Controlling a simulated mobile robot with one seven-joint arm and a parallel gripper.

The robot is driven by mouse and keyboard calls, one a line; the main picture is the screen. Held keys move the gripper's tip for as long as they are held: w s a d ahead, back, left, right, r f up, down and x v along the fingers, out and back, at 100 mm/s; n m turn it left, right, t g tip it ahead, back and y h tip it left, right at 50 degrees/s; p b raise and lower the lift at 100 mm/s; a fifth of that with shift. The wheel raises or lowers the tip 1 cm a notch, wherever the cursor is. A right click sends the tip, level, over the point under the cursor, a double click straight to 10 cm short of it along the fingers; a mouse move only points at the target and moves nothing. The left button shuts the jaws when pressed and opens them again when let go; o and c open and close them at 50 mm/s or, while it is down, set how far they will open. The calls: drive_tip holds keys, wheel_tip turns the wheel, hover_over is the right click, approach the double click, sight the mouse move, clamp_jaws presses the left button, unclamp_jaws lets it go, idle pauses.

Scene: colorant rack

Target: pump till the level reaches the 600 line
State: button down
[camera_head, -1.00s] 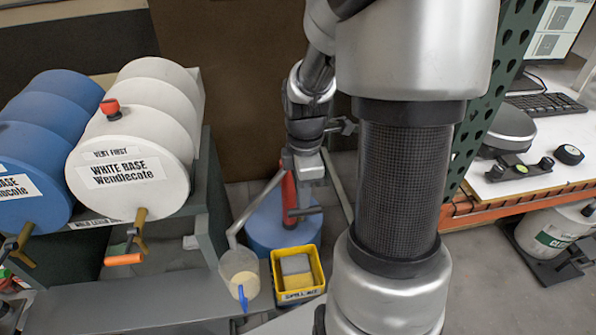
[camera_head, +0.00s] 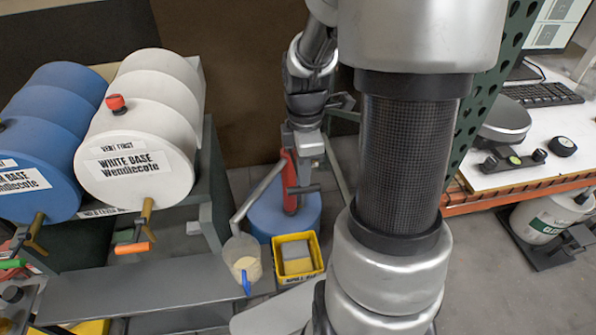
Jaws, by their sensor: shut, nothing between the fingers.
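A red hand pump (camera_head: 289,182) stands on a blue drum (camera_head: 268,222) in the middle of the view. Its grey spout (camera_head: 252,195) bends down to the left into a clear measuring jug (camera_head: 240,251). The jug holds some pale yellow liquid, and a blue part hangs at its front. The graduation lines are too small to read. My gripper (camera_head: 305,143) is at the top of the pump, by its dark handle (camera_head: 303,189). The fingers are shut with nothing seen between them. Whether they touch the handle I cannot tell.
A white drum (camera_head: 125,165) labelled White Base and a blue drum (camera_head: 25,178) lie on a rack at left. A yellow spill kit bin (camera_head: 292,275) is right of the jug. My arm covers the centre right. A white bench (camera_head: 560,165) stands at right.

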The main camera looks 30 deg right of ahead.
drive_tip(key=shift+f+b, duration=5)
drive_tip(key=shift+f, duration=2.15)
wheel_tip(320, 180, up, 14)
drive_tip(key=p, duration=1.2)
drive_tip(key=shift+r+p, duration=0.25)
drive_tip(key=shift+p, duration=0.05)
drive_tip(key=shift+f, duration=0.1)
drive_tip(key=shift+f+b, duration=5.3)
drive_tip(key=shift+f, duration=1.9)
wheel_tip(320, 180, up, 14)
drive_tip(key=p, duration=1.3)
drive_tip(key=shift+r, duration=0.25)
drive_tip(key=shift+f, duration=0.1)
